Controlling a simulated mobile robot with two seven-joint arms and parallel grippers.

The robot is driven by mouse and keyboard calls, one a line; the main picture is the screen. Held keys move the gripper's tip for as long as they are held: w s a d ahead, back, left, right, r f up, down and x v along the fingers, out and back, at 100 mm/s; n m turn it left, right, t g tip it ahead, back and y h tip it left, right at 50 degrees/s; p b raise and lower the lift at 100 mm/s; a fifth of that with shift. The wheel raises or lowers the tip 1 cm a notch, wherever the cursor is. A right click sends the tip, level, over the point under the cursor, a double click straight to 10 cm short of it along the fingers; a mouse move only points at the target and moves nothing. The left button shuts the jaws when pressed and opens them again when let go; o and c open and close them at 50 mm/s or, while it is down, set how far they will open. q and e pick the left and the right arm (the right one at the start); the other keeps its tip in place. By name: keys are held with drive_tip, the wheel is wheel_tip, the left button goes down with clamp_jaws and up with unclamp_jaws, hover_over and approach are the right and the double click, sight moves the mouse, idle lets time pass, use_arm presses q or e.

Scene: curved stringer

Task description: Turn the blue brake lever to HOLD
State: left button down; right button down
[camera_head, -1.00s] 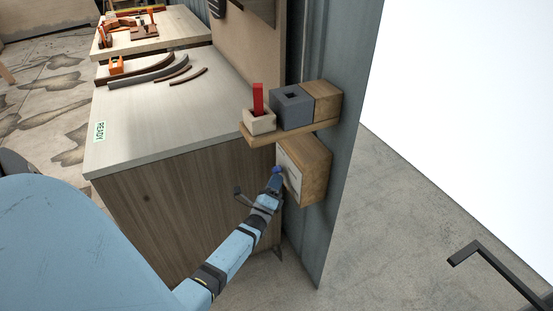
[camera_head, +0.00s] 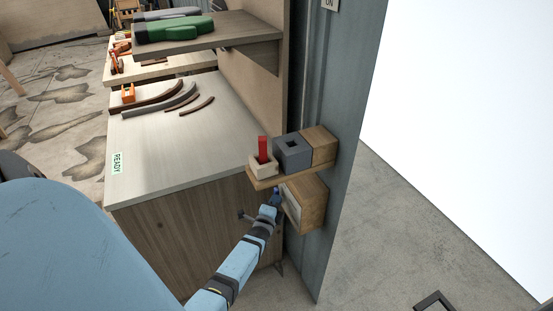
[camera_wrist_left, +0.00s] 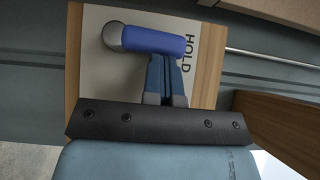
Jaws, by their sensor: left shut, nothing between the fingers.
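The blue brake lever (camera_wrist_left: 155,40) lies nearly level in the left wrist view, from a round grey pivot (camera_wrist_left: 113,36) at its left end. Its free end points right, to the printed word HOLD (camera_wrist_left: 189,50) on the pale panel. My left gripper (camera_wrist_left: 166,62) is shut and empty; its fingertips are right below the lever and seem to touch it. In the head view my left gripper (camera_head: 276,194) is at the front of the wooden lever box (camera_head: 313,204), and hides most of the lever there. My right gripper is not in view.
A small wooden shelf (camera_head: 262,183) right above the lever box carries a pale block with a red piece (camera_head: 263,148) and a grey block (camera_head: 292,153). The workbench (camera_head: 180,145) is on the left, with curved strips. A grey post (camera_head: 345,130) is behind the box.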

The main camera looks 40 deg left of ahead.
use_arm(q)
drive_tip(key=shift+w+a+r+p, duration=0.1)
drive_tip(key=shift+a+r+p, duration=0.05)
drive_tip(key=shift+r+p, duration=0.15)
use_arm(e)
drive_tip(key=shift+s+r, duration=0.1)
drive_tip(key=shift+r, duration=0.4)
use_arm(q)
drive_tip(key=shift+f, duration=0.1)
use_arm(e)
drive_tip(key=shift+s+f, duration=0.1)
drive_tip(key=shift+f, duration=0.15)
use_arm(q)
drive_tip(key=shift+n, duration=0.3)
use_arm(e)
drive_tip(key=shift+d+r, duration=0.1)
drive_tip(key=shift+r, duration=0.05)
